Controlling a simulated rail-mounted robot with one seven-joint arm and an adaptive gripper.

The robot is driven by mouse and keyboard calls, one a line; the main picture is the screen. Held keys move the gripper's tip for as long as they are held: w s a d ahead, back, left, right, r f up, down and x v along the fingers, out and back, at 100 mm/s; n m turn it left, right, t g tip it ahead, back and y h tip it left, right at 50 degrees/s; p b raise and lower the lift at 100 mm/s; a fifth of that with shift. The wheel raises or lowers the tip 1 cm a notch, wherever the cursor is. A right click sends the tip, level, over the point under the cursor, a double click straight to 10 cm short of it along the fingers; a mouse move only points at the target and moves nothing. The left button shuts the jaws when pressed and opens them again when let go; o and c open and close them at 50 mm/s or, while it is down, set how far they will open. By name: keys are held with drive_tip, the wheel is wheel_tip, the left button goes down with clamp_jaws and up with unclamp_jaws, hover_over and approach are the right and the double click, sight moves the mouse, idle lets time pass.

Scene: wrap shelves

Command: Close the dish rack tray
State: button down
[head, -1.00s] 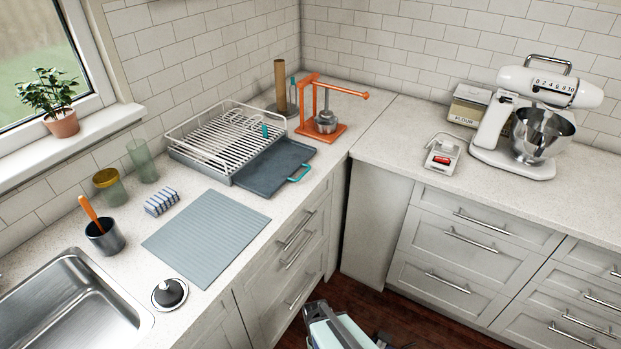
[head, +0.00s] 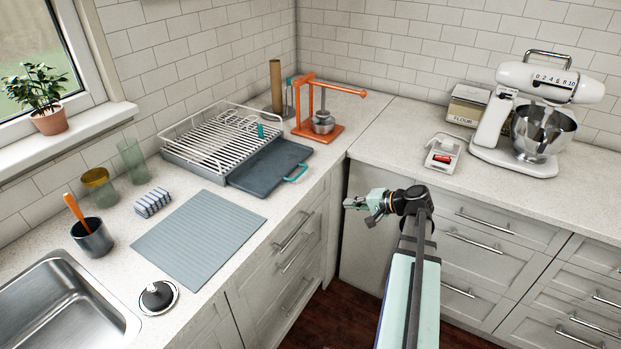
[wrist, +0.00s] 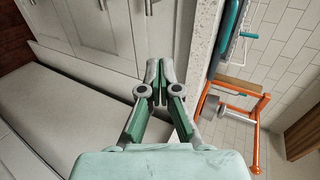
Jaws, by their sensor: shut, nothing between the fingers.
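The dish rack (head: 212,143) stands on the left counter, a white wire rack on a grey base. Its dark grey tray (head: 268,167) is pulled out toward the counter's front edge and has a teal handle (head: 296,173). My gripper (head: 347,203) is in front of the counter, to the right of the tray handle and lower in the picture, apart from it. Its fingers are together and empty in the wrist view (wrist: 160,75). The teal handle also shows at the top right of the wrist view (wrist: 247,35), partly cut off.
An orange press (head: 318,125) stands close behind the tray. Drawer fronts with bar handles (head: 292,232) lie below the counter edge. The floor space between the counters is open.

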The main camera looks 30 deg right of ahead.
sight(310, 181)
wheel_tip(310, 181, up, 8)
drive_tip(key=w+f+t+y, duration=0.1)
drive_tip(key=w+t+y, duration=0.1)
drive_tip(key=t, duration=0.1)
drive_tip(key=p+x, duration=0.4)
drive_tip(key=x, duration=1)
drive_tip(key=shift+a+p, duration=0.3)
